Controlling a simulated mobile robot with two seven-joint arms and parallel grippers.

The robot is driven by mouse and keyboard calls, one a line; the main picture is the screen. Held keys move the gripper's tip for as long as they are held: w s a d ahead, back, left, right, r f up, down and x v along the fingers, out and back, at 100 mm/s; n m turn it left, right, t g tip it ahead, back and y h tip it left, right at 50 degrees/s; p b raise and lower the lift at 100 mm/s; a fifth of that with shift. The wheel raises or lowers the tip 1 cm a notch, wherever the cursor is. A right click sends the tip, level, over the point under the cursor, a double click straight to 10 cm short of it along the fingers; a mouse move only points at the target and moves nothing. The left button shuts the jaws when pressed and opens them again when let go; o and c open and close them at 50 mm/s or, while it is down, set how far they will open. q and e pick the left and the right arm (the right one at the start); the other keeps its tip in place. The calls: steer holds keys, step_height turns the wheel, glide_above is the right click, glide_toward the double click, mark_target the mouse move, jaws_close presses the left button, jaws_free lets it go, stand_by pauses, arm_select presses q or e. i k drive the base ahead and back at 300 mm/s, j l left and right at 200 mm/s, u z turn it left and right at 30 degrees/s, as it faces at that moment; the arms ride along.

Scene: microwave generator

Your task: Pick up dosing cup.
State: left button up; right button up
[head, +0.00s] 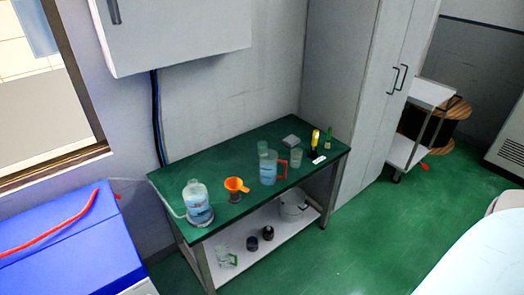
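Several vessels stand on a green-topped table (215,168). A clear jug with a red handle (268,173) is near the middle. A small clear cup (296,158) stands to its right, and another clear vessel (263,149) stands behind the jug. An orange funnel-like piece (237,184) sits over a dark small base to the left. I cannot tell for certain which of these is the dosing cup; the small clear cup looks closest. Neither of my grippers is in view.
A clear bottle (195,196) with a tube stands at the table's left end. Yellow (315,138) and green (328,140) items stand at the right end. Dark jars and a white pot (293,205) are on the lower shelf. A blue box (70,250) is left; green floor is open in front.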

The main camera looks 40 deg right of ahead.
mark_target(263, 145)
steer(key=z, duration=1.25)
steer(key=i+j+z, duration=0.25)
steer(key=i, duration=0.2)
steer(key=i+j+z, duration=0.1)
steer(key=i+z, duration=0.15)
steer(key=i, duration=0.15)
steer(key=i+j+z, duration=0.25)
steer(key=i, duration=0.65)
